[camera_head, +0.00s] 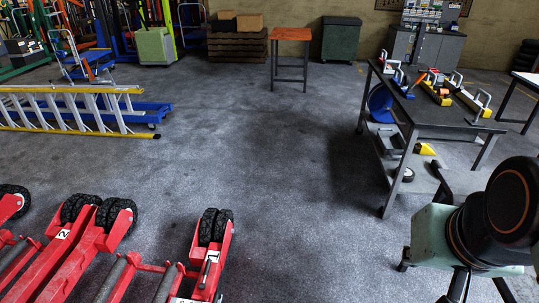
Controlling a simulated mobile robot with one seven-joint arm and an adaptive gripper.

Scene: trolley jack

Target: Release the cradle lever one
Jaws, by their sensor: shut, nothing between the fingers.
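Several red trolley jack frames (95,245) with black wheels stand at the lower left, cut off by the bottom edge. One has a white label (63,234) that seems to read 2. I cannot tell whether that part is the cradle lever one. A white label at its near end is cut off.
A grey workbench (455,125) with several tools stands at the right. A yellow ladder (75,131) and a blue trolley lie at the left. An orange-topped table (291,34) and a green bin (341,40) stand at the back. The middle floor is clear.

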